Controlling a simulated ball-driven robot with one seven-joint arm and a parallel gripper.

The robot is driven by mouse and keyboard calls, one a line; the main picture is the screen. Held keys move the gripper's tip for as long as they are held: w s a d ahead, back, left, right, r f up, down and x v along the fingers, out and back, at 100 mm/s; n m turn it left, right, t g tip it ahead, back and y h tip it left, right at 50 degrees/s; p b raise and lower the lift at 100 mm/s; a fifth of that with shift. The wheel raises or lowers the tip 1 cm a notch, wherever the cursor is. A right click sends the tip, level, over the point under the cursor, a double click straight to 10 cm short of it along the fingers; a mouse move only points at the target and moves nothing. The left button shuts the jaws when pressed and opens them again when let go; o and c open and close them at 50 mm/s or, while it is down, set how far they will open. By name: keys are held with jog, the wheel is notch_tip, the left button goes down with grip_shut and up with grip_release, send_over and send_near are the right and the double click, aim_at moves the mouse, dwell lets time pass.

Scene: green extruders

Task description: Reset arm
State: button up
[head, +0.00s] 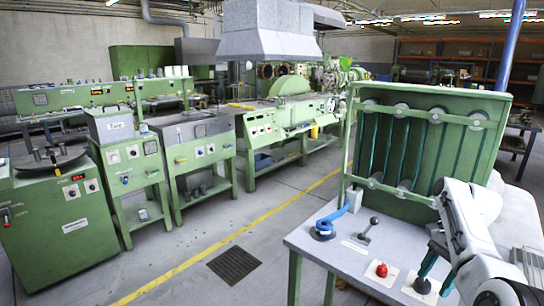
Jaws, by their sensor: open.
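My arm shows at the right edge of the head view, a white and grey shape bent over the grey control table. My gripper (428,264) is at its lower left end, dark and pointing down, just above a black button on the table. It is open, and I see nothing held in it. Its far side is partly hidden by my own arm.
The grey table (325,245) carries a red button (381,270), the black button (422,286), a black-knobbed lever (369,230) and a blue-handled device (325,228). A green panel with rollers (425,140) stands behind. Green machines (60,220) line the left; the floor between is clear.

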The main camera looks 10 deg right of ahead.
jog(key=s+a+f+n+h, duration=0.1)
jog(key=s+a+f+n, duration=0.1)
jog(key=s+a+f, duration=0.3)
jog(key=s+a+f+n+h, duration=0.1)
jog(key=s+a+f+n, duration=0.2)
jog(key=f, duration=0.4)
jog(key=s+a+f+n+h, duration=0.1)
jog(key=s+a+f+n, duration=0.15)
jog(key=s+f, duration=0.35)
jog(key=s+a+r+n+t, duration=0.1)
jog(key=s+a+n, duration=0.3)
jog(key=s, duration=0.7)
jog(key=s+a+r+n+t+h+p, duration=0.1)
jog(key=s+a+n, duration=0.4)
jog(key=s, duration=0.5)
jog(key=shift+s+a+r+h, duration=0.3)
jog(key=shift+s+a, duration=0.05)
jog(key=shift+a, duration=0.85)
jog(key=shift+c, duration=0.4)
